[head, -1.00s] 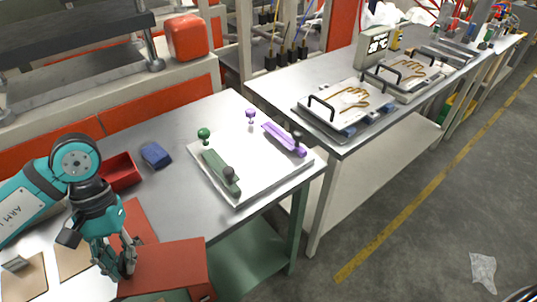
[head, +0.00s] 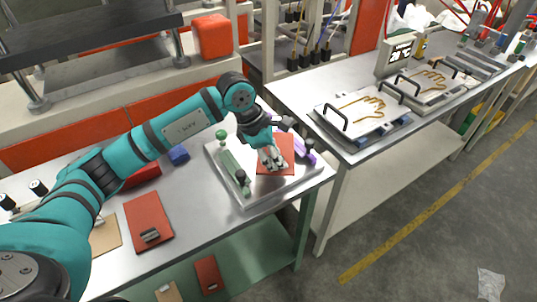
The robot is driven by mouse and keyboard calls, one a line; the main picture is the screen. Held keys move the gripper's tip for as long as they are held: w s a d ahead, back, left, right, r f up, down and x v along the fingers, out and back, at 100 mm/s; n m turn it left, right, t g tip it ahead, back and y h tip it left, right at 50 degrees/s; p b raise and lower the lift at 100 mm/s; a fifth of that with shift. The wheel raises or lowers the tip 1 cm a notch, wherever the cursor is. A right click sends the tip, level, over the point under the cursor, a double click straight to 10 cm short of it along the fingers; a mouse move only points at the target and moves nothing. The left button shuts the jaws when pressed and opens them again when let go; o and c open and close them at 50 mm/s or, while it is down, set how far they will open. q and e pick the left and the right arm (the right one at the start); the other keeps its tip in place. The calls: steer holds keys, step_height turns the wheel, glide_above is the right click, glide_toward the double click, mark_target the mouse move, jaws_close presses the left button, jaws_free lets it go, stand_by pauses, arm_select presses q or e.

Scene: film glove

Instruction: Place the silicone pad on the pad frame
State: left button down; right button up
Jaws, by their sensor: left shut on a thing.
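A red, flat silicone pad (head: 285,148) is in my left gripper (head: 272,160), which is shut on it. The pad is over the middle of the pad frame (head: 247,202), a pale, shallow tray with a green bar (head: 232,168) on its left and a purple bar (head: 309,157) on its right, partly hidden. The pad lies between the two bars. I cannot tell whether it touches the frame. My gripper and wrist hide part of the pad and the frame's far side. My right gripper is not in view.
Another red pad (head: 145,208) with a grey clip-like piece lies on the table at left. A red bin (head: 142,176) and a blue block (head: 179,154) sit behind my arm. A second table (head: 310,92) with hand-shaped moulds stands to the right, across a gap.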

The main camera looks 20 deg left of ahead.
mark_target(286, 152)
arm_select(q)
steer(key=w+n, duration=0.1)
steer(key=n, duration=0.1)
steer(key=w+r+n+t+y+p, duration=0.1)
steer(key=w+n, duration=0.1)
steer(key=w+r+n+t, duration=0.1)
steer(key=w+n, duration=0.1)
steer(key=shift+a+y, duration=0.2)
steer(key=shift+y, duration=0.1)
steer(key=shift+f+n+p, duration=0.3)
steer(key=shift+f+p, duration=0.05)
step_height(286, 152, down, 9)
steer(key=p, duration=0.2)
steer(key=shift+p, duration=0.35)
steer(key=shift+f, duration=0.1)
steer(key=c, duration=1.4)
jaws_free()
steer(key=shift+a, duration=0.1)
